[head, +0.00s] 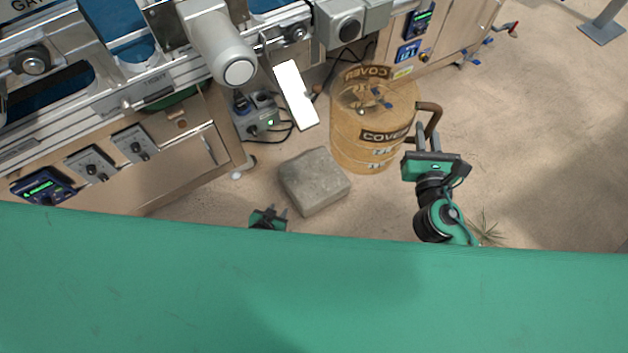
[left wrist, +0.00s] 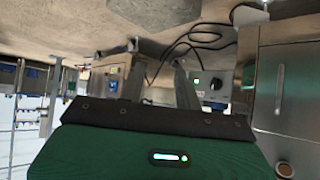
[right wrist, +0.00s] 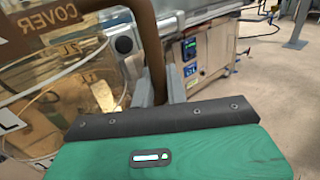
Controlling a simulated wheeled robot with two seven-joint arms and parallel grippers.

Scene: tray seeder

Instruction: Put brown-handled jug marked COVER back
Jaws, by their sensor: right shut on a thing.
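The jug marked COVER (head: 350,108) is a see-through amber container with a brown handle (head: 434,121) on its right side. It looks upright; I cannot tell whether its base touches the floor. My right gripper (head: 425,130) is shut on that handle. In the right wrist view the jug (right wrist: 50,75) fills the left side, and the brown handle (right wrist: 150,50) runs down between the fingers.
A grey stone block (head: 314,181) lies on the floor between my left gripper and the jug. The seeder machine (head: 130,100) stands along the upper left, with a white plate (head: 296,95) and a cabled box (head: 255,117) beside it. Open floor (head: 540,140) lies right.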

